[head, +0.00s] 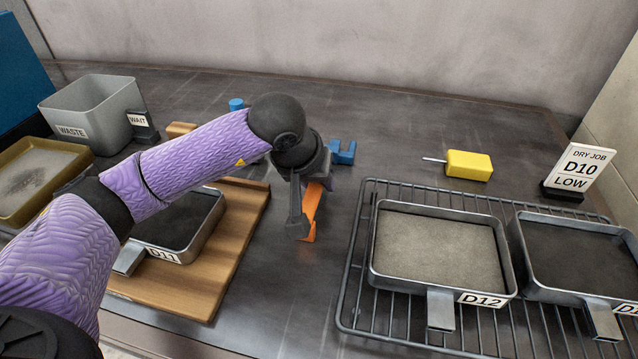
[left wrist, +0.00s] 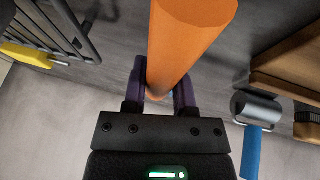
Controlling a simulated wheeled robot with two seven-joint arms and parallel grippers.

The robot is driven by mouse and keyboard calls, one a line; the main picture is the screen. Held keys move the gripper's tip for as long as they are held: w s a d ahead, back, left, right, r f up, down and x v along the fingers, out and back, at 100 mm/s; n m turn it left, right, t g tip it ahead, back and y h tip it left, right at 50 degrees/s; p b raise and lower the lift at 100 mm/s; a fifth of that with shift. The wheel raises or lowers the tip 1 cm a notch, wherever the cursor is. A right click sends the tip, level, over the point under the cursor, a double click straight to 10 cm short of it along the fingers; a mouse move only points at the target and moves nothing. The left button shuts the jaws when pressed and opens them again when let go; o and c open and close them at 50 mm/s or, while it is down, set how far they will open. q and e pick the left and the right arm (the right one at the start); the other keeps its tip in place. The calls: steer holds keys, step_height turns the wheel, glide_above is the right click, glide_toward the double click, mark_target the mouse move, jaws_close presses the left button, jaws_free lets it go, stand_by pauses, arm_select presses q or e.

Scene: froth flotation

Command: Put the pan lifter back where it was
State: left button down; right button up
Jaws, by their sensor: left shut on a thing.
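My left gripper (head: 322,183) is shut on the orange handle of what looks like the pan lifter (head: 309,214), above the middle of the table. In the left wrist view the orange handle (left wrist: 188,35) runs between the two purple fingers (left wrist: 160,88) toward the camera's top. The lifter's far end is hidden by my gripper and wrist. A blue pronged holder (head: 342,152) stands on the table just behind my gripper, partly covered by it. My right gripper is not in view.
A wire rack (head: 358,265) at right bears pan D12 (head: 440,325) and another dark pan. Pan D11 (head: 213,217) sits on a wooden board (head: 245,225). A yellow block tool (head: 469,165) lies behind the rack. A grey waste bin (head: 95,105) stands back left.

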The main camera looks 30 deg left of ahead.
arm_select(q)
steer(key=shift+r, duration=0.1)
steer(key=c, duration=0.8)
jaws_free()
steer(key=shift+f, duration=0.2)
steer(key=o, duration=0.4)
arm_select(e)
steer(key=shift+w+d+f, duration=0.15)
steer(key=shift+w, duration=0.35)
arm_select(q)
steer(key=shift+r, duration=0.2)
steer(key=shift+p+v, duration=1.7)
steer(key=shift+v, duration=4.3)
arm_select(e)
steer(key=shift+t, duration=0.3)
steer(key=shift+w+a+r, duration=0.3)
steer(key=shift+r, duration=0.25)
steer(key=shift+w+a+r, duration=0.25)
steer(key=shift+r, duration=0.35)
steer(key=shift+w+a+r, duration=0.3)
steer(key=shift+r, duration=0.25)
